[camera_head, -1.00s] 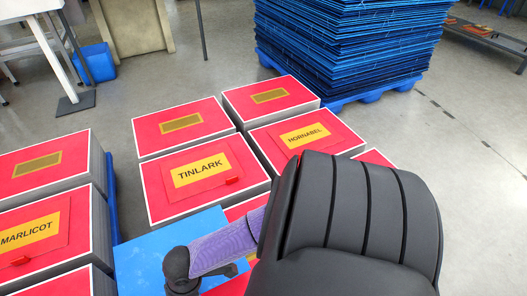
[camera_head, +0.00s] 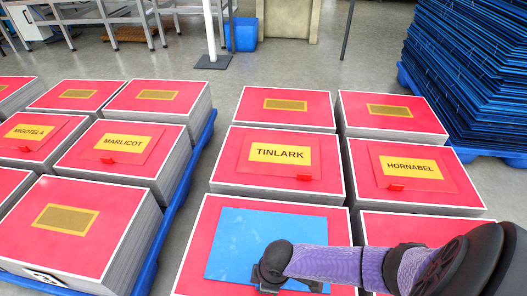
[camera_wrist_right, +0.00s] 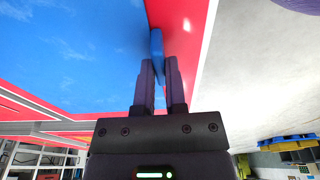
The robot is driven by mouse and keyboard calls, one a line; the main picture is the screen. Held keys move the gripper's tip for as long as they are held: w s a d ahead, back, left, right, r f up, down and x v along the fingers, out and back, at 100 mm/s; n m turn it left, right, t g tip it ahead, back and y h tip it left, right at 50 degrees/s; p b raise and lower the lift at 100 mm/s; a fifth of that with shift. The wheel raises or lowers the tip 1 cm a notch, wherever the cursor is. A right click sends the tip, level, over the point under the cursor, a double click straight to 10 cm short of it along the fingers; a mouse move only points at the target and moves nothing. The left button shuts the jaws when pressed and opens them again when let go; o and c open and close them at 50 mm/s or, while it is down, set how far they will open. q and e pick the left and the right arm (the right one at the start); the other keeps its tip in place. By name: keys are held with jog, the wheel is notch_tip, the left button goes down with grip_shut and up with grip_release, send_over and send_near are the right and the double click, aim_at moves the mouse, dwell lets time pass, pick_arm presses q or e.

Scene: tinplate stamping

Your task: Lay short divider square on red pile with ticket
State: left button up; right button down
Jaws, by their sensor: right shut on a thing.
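The short divider is a blue sheet (camera_head: 245,240), over the nearest red pile (camera_head: 200,222) in the middle of the head view. It looks nearly square to that pile, with a red margin at the back and left. My right gripper (camera_head: 290,284) is shut on its near right edge. In the right wrist view, the fingers (camera_wrist_right: 158,88) pinch the blue sheet (camera_wrist_right: 70,50) over red. I cannot tell whether the sheet touches the pile. Any ticket under it is hidden. My left gripper is out of view.
Behind stand the TINLARK pile (camera_head: 277,160) and the HORNABEL pile (camera_head: 410,172), with red-tabbed cards. The MARLICOT pile (camera_head: 125,150) is on a left blue pallet (camera_head: 180,185), across a floor gap. A tall blue stack (camera_head: 470,70) is at back right.

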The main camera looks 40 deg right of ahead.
jog(key=shift+r, duration=0.15)
jog(key=c, duration=0.7)
grip_release()
notch_tip(320, 180, up, 12)
jog(key=s+d+p, duration=0.1)
jog(key=p, duration=0.8)
jog(key=w+a+r+m+t+y, duration=0.1)
jog(key=w+a+r+t+y, duration=0.15)
jog(key=a+t, duration=0.45)
jog(key=s+d+f+m+g+h, duration=0.1)
jog(key=s+d+f+m+g, duration=0.15)
jog(key=s+f, duration=0.5)
jog(key=s+d+f+m+g+h, duration=0.1)
jog(key=s+d+f+g+h, duration=0.15)
jog(key=s+f, duration=0.45)
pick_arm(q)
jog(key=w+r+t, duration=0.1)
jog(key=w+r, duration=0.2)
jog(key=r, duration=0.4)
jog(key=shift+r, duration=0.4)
pick_arm(e)
jog(key=s+d+f+g, duration=0.1)
jog(key=s+g, duration=0.2)
jog(key=s, duration=1)
jog(key=s+d+f+g+h, duration=0.1)
jog(key=s+d+f+g, duration=0.1)
jog(key=s, duration=1.1)
jog(key=shift+d+m+g, duration=0.2)
jog(key=shift+m+g, duration=0.2)
jog(key=shift+m, duration=0.05)
